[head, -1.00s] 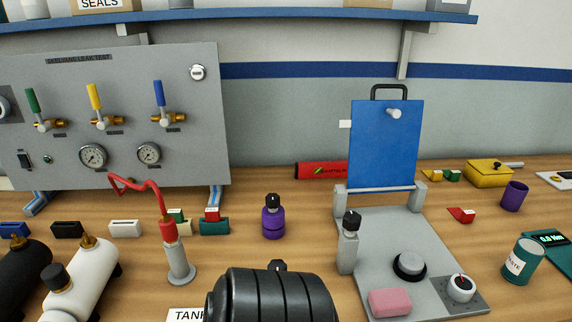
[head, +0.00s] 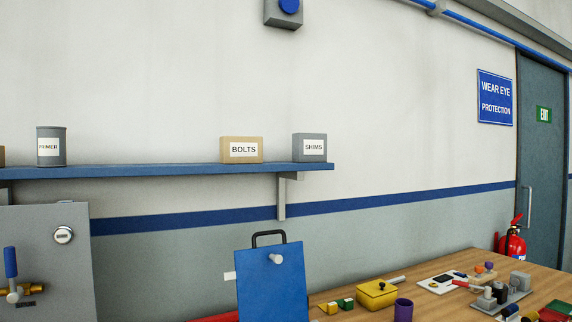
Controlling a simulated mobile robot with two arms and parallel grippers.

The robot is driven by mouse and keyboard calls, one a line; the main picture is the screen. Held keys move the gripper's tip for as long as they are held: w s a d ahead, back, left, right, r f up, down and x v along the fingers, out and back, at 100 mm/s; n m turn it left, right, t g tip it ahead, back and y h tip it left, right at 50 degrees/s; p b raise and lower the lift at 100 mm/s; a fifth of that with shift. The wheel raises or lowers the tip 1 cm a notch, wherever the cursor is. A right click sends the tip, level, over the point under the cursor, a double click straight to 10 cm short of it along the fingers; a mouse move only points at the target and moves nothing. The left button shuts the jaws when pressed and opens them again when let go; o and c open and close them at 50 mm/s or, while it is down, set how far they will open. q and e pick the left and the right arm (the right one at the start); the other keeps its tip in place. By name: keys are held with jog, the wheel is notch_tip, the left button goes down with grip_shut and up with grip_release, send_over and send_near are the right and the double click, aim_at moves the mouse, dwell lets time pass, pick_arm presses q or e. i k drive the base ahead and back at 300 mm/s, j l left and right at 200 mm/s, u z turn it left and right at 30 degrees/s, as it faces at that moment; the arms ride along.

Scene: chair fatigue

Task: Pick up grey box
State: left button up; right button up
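A small grey box (head: 309,148) with a white label reading SHIMS stands at the right end of the blue wall shelf (head: 180,171). Another small plain grey block (head: 520,281) is at the far right of the workbench, by a grey plate with small parts. I cannot tell from the frame which of the two is the task's grey box. Neither of my grippers is in view.
A tan BOLTS box (head: 241,149) and a grey PRIMER can (head: 51,147) stand on the shelf. Below are an upright blue panel (head: 272,284), a yellow box (head: 376,294) and a purple cup (head: 403,309). A fire extinguisher (head: 512,241) stands near the door (head: 541,160).

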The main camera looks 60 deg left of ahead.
aim_at(306, 148)
jog(key=u, duration=1.7)
jog(key=i+l, duration=0.15)
jog(key=l, duration=0.25)
jog(key=i+l+z, duration=0.1)
jog(key=l, duration=0.3)
jog(key=i+l, duration=0.3)
jog(key=i+l+z, duration=0.1)
jog(key=l, duration=0.35)
jog(key=i, duration=0.05)
